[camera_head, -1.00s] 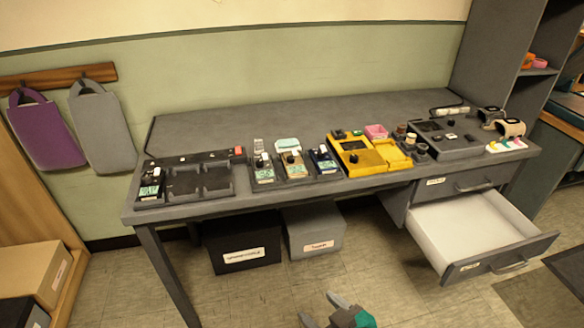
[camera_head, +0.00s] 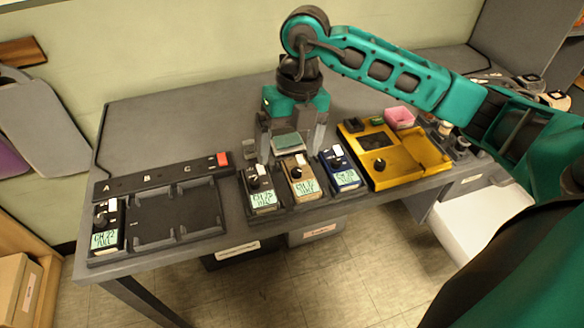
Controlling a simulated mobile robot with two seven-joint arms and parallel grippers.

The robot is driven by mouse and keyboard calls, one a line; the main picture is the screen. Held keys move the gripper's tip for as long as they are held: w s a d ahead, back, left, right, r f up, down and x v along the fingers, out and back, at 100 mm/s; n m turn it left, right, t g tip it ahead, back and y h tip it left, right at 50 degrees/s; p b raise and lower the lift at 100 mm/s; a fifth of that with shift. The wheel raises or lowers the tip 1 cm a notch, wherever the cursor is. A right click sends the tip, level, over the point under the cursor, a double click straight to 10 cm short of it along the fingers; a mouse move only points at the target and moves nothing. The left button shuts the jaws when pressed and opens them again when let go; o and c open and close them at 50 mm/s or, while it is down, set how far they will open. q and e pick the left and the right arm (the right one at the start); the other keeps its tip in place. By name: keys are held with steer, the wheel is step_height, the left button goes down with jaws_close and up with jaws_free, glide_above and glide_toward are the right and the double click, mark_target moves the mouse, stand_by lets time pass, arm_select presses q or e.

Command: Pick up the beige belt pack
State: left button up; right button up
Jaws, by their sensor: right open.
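The beige belt pack (camera_head: 297,172) stands upright in the middle slot of a dark rack (camera_head: 283,208) on the grey table, with a black knob and a lit green screen on its face. My right gripper (camera_head: 291,148) points down just behind the beige pack's top. Its two fingers are apart, one toward each side, and nothing is clearly held. A small pale green-grey pad (camera_head: 286,141) shows between the fingers; whether they touch it I cannot tell. My left gripper is not in view.
A grey pack (camera_head: 259,190) and a blue pack (camera_head: 341,170) flank the beige one closely. A yellow device (camera_head: 385,160) and a pink box (camera_head: 400,117) stand to the right. A black charging tray (camera_head: 170,225) holding a pack (camera_head: 106,228) is left. The table's back left is clear.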

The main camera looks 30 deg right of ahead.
steer(key=w+d+r+h, duration=0.1)
steer(key=d+h, duration=0.1)
steer(key=d, duration=0.2)
steer(key=m, duration=0.1)
glide_above(301, 172)
step_height(301, 172, down, 7)
steer(key=shift+d+r, duration=0.1)
steer(key=shift+r, duration=0.05)
steer(key=shift+f, duration=2.85)
steer(key=c, duration=1.2)
steer(key=shift+c, duration=0.2)
steer(key=shift+r, duration=0.15)
